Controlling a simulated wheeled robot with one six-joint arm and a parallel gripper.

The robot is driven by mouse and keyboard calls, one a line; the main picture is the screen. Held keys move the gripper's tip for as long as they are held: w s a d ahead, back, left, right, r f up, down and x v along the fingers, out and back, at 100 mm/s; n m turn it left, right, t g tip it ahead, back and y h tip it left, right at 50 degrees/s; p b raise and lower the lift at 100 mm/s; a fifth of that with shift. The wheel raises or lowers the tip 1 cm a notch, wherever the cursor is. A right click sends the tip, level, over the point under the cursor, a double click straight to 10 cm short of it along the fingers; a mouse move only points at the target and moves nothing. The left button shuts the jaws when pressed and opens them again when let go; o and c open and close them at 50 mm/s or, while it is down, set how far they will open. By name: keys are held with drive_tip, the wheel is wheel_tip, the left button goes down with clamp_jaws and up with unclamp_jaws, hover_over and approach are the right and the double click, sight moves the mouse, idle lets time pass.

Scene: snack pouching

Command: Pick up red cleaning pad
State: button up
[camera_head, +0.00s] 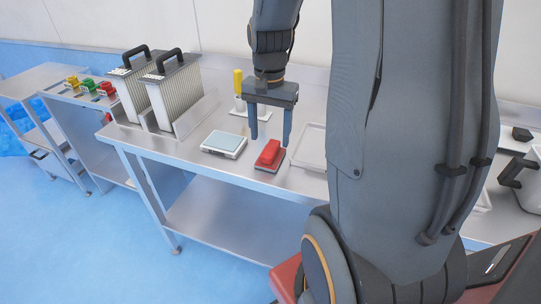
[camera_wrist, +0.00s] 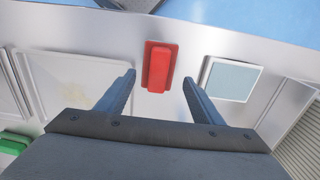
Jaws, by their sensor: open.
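The red cleaning pad (camera_head: 269,154) lies on the metal table, with a raised red grip on a darker base. In the wrist view the red pad (camera_wrist: 158,67) sits ahead of the fingertips, roughly centred between them. My gripper (camera_head: 269,142) points down above and just behind the pad, its two fingers spread apart. In the wrist view my gripper (camera_wrist: 158,76) is open and nothing is between the jaws. The fingers appear apart from the pad.
A small scale (camera_head: 224,144) stands left of the pad, and a pale tray (camera_head: 311,146) lies close on its right. A yellow-handled tool (camera_head: 238,82) stands behind. Black-handled racks (camera_head: 174,92) occupy the table's left part. A green object (camera_wrist: 14,143) shows in the wrist view.

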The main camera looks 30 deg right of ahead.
sight(270, 148)
drive_tip(key=shift+s+f+p, duration=0.2)
drive_tip(key=shift+f+p, duration=0.5)
drive_tip(key=shift+f, duration=2.05)
drive_tip(key=c, duration=0.9)
drive_tip(key=shift+c, duration=0.2)
drive_tip(key=shift+r, duration=0.15)
wheel_tip(270, 148, up, 10)
drive_tip(key=shift+f+b, duration=0.1)
drive_tip(key=shift+b, duration=0.7)
